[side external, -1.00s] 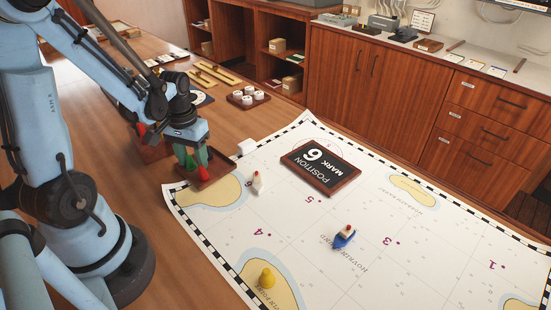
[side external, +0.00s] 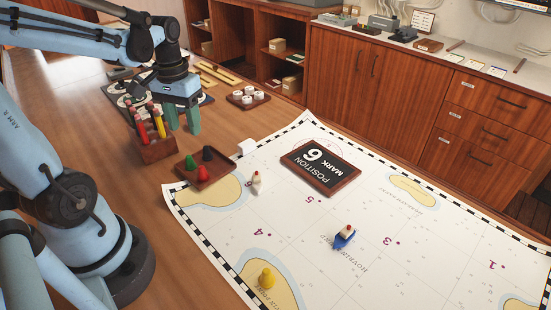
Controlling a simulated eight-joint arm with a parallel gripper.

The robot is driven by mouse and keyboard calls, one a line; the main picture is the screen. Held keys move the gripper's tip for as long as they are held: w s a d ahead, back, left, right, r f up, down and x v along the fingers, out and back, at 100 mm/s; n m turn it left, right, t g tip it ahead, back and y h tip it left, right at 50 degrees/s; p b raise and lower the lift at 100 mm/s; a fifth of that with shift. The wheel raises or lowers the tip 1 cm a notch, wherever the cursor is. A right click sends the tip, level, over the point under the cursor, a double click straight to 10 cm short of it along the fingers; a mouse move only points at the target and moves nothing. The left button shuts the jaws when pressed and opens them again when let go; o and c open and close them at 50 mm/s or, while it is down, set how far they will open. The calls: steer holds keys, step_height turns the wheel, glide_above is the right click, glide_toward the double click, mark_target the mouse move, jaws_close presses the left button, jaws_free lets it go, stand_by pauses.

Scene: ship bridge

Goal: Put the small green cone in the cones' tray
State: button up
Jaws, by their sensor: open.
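The small green cone (side external: 190,162) stands in the cones' tray (side external: 217,181), a square brown wooden tray at the chart's left corner. A red cone (side external: 202,174) and a dark cone (side external: 208,154) are in the same tray. My gripper (side external: 182,121) has two green fingers spread apart with nothing seen between them. It hangs above the table behind the tray, clear of the cones.
A wooden holder (side external: 158,150) with red and yellow pencils stands left of the tray. A white block (side external: 246,147), the "Position Mark 6" board (side external: 320,168), a small white figure (side external: 257,183), a blue boat (side external: 344,238) and a yellow cone (side external: 267,278) sit on or beside the chart (side external: 310,220).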

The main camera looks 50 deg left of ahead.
steer(key=w+d+r+m+t, duration=0.1)
steer(key=d+m+t, duration=0.1)
steer(key=d, duration=0.5)
steer(key=w+d+r+m+t, duration=0.1)
steer(key=w+d+m+t, duration=0.1)
steer(key=d+t, duration=0.3)
steer(key=shift+d+r+m, duration=0.25)
steer(key=shift+d+m, duration=0.45)
steer(key=shift+d, duration=0.4)
